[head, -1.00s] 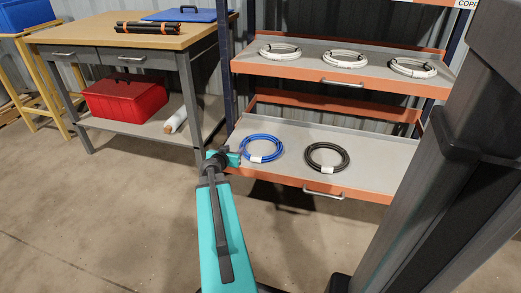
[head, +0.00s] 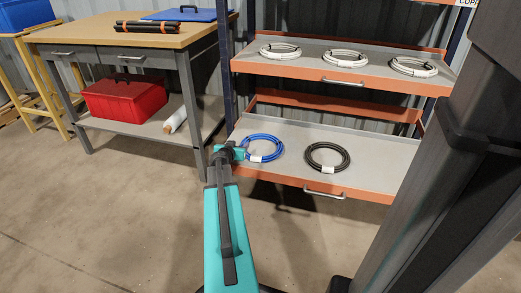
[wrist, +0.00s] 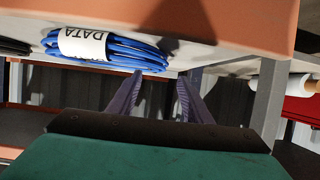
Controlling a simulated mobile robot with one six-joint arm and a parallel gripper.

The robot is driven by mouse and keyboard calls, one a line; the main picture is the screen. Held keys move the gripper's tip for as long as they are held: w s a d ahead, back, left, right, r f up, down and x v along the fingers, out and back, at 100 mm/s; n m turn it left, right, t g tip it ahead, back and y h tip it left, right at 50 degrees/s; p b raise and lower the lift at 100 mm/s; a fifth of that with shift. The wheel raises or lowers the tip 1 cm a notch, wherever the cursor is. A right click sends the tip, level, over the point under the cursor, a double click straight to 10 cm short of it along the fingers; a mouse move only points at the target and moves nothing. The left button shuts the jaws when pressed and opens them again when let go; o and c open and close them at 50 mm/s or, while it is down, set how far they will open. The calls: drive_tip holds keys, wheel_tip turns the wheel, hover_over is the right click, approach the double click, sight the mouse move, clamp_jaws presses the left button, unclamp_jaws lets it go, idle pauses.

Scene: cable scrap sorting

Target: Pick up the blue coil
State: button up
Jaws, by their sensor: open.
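The blue coil (head: 265,136) lies flat on the lower shelf, near its left end. In the wrist view the blue coil (wrist: 130,52) carries a white label reading DATA. My gripper (head: 241,153) is at the coil's left side in the head view, and its tips are hard to make out there. In the wrist view my gripper (wrist: 160,85) is open, with nothing between its two fingers. The coil is up and left of the fingers, its right end close to the left fingertip. I cannot tell whether they touch.
A black coil (head: 313,162) lies right of the blue one on the lower shelf (head: 370,178), which has an orange front lip. Several white coils (head: 344,59) lie on the shelf above. A workbench (head: 100,38) with a red box (head: 125,100) below stands left.

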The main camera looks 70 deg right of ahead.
sight(242, 143)
idle(0.3)
drive_tip(key=shift+b+x, duration=0.75)
drive_tip(key=shift+x, duration=1.85)
drive_tip(key=shift+f, duration=0.1)
drive_tip(key=shift+a, duration=0.1)
clamp_jaws()
